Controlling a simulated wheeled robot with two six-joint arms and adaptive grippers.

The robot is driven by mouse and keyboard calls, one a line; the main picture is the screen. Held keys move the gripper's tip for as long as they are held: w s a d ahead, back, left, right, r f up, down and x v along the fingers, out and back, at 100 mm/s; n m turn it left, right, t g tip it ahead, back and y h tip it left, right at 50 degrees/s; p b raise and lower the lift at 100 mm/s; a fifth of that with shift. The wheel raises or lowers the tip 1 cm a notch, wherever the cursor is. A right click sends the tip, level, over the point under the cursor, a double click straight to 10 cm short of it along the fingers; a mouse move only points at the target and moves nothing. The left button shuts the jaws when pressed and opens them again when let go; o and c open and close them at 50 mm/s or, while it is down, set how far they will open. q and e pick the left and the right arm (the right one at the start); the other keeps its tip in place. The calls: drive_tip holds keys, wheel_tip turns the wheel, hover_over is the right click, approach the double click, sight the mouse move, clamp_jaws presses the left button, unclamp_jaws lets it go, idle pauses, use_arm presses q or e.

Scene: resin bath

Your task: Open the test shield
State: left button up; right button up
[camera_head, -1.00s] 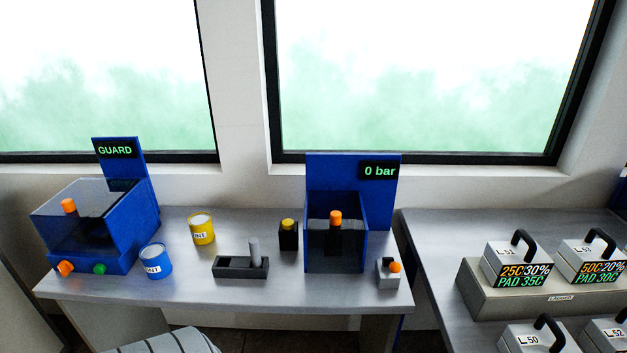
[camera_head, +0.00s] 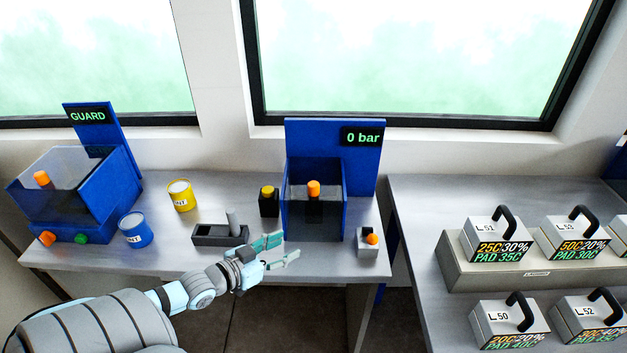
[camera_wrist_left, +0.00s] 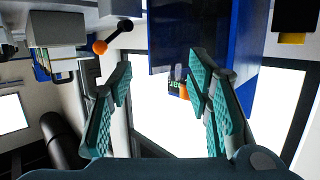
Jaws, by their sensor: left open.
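The test station is a blue box with a tall back panel (camera_head: 333,148) and a display reading 0 bar (camera_head: 362,137). Its dark see-through shield (camera_head: 316,208) covers the front, and an orange knob (camera_head: 314,188) shows at its upper part. My left gripper (camera_head: 284,249) is open and empty, low in front of the station and apart from the shield. In the left wrist view the open fingers (camera_wrist_left: 160,68) point toward the blue station (camera_wrist_left: 200,35), with an orange knob (camera_wrist_left: 184,91) partly hidden beside a finger. My right gripper is not in view.
A black holder (camera_head: 215,235) with a grey peg stands beside my left gripper. A small box with an orange knob (camera_head: 372,239) is right of the station, a yellow-topped black block (camera_head: 269,203) left. Paint tins (camera_head: 180,195) and the GUARD machine (camera_head: 70,190) stand farther left.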

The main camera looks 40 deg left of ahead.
sight(309, 188)
use_arm(q)
drive_tip(key=w+a+r+t, duration=0.3)
drive_tip(key=a+r, duration=0.2)
drive_tip(key=r, duration=0.2)
drive_tip(key=shift+h, duration=0.4)
drive_tip(key=w+b, duration=0.4)
drive_tip(key=b, duration=0.1)
drive_tip(key=w+d+b, duration=0.1)
drive_tip(key=w+b, duration=0.2)
drive_tip(key=shift+w+f, duration=0.1)
drive_tip(key=shift+f, duration=0.1)
drive_tip(key=w+b, duration=0.2)
drive_tip(key=b, duration=0.3)
drive_tip(key=w+b, duration=0.3)
drive_tip(key=b, duration=0.2)
drive_tip(key=shift+w+d+r, duration=0.15)
drive_tip(key=shift+w, duration=0.2)
drive_tip(key=shift+w+d+r+b, duration=0.2)
drive_tip(key=shift+w+b, duration=0.2)
drive_tip(key=shift+b, duration=0.15)
drive_tip(key=shift+r, duration=0.1)
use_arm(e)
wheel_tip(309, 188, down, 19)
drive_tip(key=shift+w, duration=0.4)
use_arm(q)
clamp_jaws()
